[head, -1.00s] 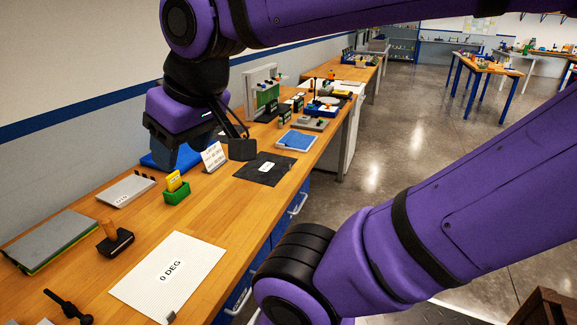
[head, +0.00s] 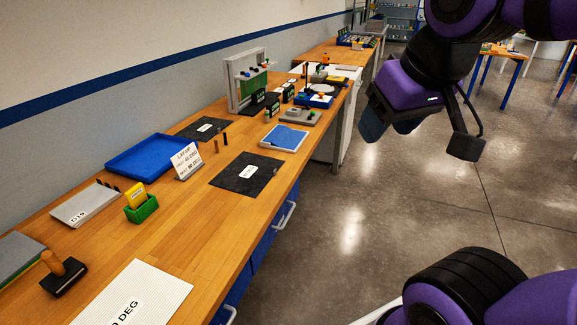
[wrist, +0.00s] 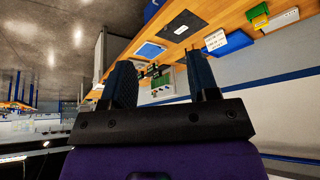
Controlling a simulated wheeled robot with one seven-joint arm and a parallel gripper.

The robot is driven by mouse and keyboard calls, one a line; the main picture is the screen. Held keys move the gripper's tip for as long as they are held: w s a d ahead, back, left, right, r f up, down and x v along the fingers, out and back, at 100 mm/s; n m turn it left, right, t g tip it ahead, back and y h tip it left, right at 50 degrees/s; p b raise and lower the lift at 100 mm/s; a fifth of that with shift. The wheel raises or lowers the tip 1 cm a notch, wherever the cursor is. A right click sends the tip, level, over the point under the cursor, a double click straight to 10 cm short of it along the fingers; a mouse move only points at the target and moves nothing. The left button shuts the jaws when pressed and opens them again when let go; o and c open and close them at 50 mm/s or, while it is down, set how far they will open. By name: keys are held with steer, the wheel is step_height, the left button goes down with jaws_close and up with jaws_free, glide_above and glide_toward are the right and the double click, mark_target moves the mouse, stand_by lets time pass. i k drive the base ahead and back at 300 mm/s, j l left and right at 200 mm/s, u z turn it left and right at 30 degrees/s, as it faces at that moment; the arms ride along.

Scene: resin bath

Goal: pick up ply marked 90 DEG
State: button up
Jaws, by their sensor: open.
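A white ply (head: 150,290) lies at the front of the bench, cut off by the lower edge of the head view; its visible lettering ends in "0 DEG". A black ply with a white label (head: 232,181) lies near the bench's front edge, also in the wrist view (wrist: 181,27). Another labelled black ply (head: 190,129) lies farther back, behind the blue tray. I cannot read either black ply's label. My gripper (head: 390,129) is open and empty, over the floor right of the bench. Its two fingers also show in the wrist view (wrist: 157,65), with nothing between them.
On the bench (head: 200,236) stand a blue tray (head: 150,157), a lay-up sign (head: 186,161), a green box with yellow cards (head: 142,209), a stamp (head: 64,277) and a blue pad (head: 284,138). An upright rack (head: 246,80) stands farther back. The aisle floor is clear.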

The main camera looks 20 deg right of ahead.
mark_target(249, 173)
steer(key=i+l, duration=1)
